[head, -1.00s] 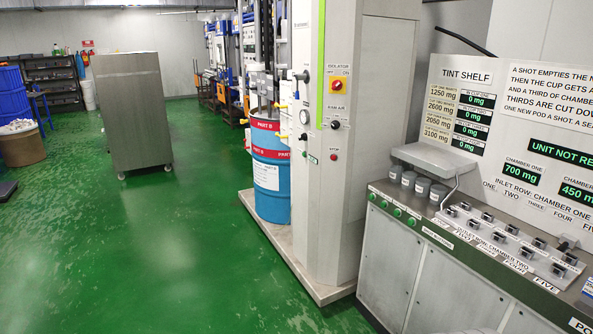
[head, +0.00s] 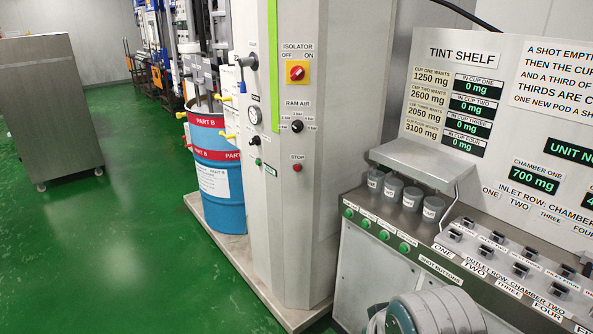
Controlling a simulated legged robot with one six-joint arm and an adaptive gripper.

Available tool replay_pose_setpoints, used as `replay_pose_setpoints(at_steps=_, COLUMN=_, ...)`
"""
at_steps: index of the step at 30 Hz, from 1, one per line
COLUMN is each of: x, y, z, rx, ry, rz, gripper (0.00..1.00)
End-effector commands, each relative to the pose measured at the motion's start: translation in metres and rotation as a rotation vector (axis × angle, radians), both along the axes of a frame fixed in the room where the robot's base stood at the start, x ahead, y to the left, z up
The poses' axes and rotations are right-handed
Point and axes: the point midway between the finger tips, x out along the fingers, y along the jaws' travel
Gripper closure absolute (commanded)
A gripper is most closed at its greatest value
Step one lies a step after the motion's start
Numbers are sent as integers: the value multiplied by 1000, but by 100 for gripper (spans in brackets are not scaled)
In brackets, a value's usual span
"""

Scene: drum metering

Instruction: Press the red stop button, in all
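The red stop button (head: 297,168) is a small round button on the front of the tall grey cabinet (head: 330,120). The label STOP is just above it. It sits below the ram air knob (head: 296,126) and the red and yellow isolator switch (head: 297,73). Nothing covers the button, and nothing touches it. A grey rounded link of my arm shows at the bottom right, low in front of the counter. My gripper is not in view.
A blue drum (head: 218,170) with red bands stands left of the cabinet on a low plinth (head: 250,290). At right, a counter (head: 345,230) carries green buttons, several grey cups and switch rows below the tint shelf board (head: 465,75). Green floor (head: 120,250) is open at left.

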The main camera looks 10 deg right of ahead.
Motion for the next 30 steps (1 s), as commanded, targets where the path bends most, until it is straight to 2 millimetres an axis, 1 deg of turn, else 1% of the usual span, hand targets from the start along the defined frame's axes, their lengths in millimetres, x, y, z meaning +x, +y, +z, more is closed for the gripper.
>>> replay_pose_setpoints(at_steps=8, x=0, y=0, z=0, rx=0, ry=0, rz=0, gripper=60)
replay_pose_setpoints(at_steps=9, x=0, y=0, z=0, rx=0, ry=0, rz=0, gripper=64)
replay_pose_setpoints(at_steps=11, x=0, y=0, z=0, rx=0, ry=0, rz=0, gripper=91)
replay_pose_setpoints(at_steps=12, x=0, y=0, z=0, rx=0, ry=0, rz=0, gripper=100)
replay_pose_setpoints(at_steps=30, x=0, y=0, z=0, rx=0, ry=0, rz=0, gripper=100)
